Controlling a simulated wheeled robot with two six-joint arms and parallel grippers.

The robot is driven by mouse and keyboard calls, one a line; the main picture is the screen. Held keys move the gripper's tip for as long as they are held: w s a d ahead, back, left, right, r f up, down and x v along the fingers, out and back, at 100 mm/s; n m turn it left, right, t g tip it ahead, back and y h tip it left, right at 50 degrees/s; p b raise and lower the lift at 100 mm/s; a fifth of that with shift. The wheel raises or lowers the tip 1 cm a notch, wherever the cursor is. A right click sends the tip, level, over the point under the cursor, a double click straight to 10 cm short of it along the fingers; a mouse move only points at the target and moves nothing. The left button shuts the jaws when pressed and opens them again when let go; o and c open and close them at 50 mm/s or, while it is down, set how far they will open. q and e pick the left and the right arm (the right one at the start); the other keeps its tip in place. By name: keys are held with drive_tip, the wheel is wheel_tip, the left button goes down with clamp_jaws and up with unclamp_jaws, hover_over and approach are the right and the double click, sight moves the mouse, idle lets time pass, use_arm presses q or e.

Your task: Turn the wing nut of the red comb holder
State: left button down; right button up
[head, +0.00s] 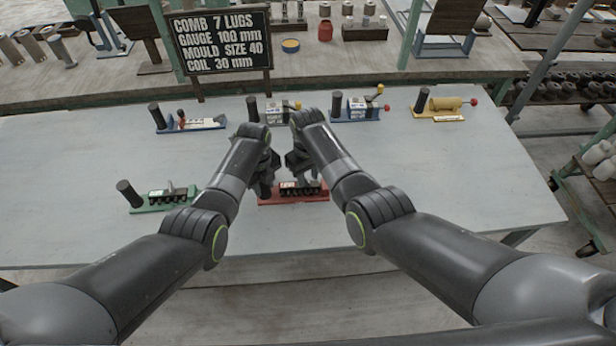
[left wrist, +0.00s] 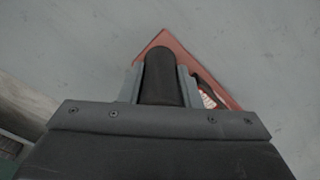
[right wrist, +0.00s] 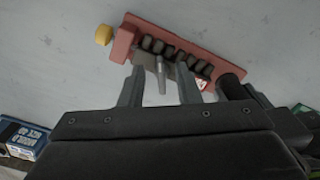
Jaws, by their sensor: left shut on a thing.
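The red comb holder (head: 292,199) stands at the near middle of the grey table, partly hidden by my grippers. It has a row of dark lugs (right wrist: 175,50), a red end block and a black upright handle (left wrist: 160,78). My left gripper (left wrist: 160,70) is shut on this handle, with the red base beneath. A grey metal piece, seemingly the wing nut (right wrist: 162,75), stands beside the lugs in the right wrist view. My right gripper (right wrist: 159,72) is open, with its fingers on either side of this piece; I cannot tell whether they touch it.
A green holder (head: 160,200) stands to the left. Blue holders (head: 190,123) (head: 356,110) and a yellow one (head: 442,108) stand in the back row. A sign (head: 221,40) stands behind them. The table's right part is clear.

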drive_tip(key=shift+f, duration=0.6)
clamp_jaws()
drive_tip(key=shift+a+m, duration=0.1)
drive_tip(key=shift+m, duration=1.5)
